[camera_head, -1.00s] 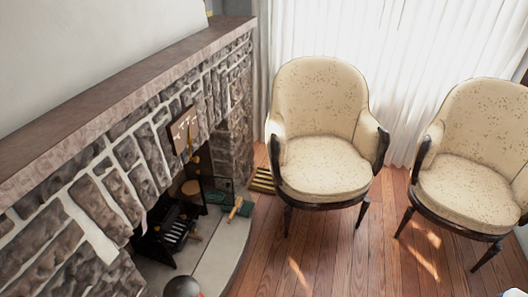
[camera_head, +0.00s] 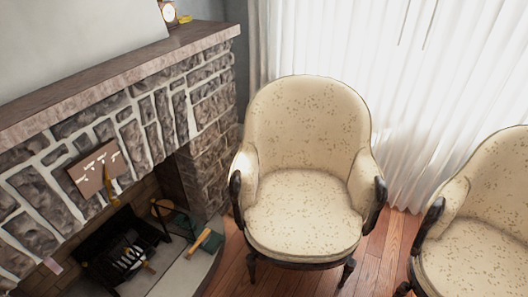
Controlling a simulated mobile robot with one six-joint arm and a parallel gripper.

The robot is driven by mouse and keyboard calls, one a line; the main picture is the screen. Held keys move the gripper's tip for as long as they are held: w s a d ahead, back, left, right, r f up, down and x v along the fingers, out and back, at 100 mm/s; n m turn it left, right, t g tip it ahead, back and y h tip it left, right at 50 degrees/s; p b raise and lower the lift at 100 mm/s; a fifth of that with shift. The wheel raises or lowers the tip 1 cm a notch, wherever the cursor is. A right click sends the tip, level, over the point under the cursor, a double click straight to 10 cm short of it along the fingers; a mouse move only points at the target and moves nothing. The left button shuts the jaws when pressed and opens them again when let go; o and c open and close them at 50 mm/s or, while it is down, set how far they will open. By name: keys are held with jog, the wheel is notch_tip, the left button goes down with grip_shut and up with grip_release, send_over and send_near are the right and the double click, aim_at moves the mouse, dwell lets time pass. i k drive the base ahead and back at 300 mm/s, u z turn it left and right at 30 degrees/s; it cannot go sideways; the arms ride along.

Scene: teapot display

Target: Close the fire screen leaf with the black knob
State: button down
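The fireplace opening is at the lower left of the head view. A thin dark-framed panel (camera_head: 178,224) stands at its right side and looks like a fire screen leaf standing open. I cannot make out a black knob on it. A black grate (camera_head: 122,246) with pale pieces in it sits in the opening, left of the panel. My gripper is not in view.
A cream armchair (camera_head: 305,205) stands right of the hearth (camera_head: 190,276), with a second armchair (camera_head: 470,250) farther right. A brown plaque (camera_head: 94,170) hangs on the stonework. Wooden floor (camera_head: 375,255) shows between the chairs.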

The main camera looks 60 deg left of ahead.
aim_at(186, 217)
jog(key=u, duration=3.4)
jog(key=i, duration=0.95)
jog(key=u, duration=0.7)
jog(key=k, duration=0.95)
jog(key=z, duration=0.15)
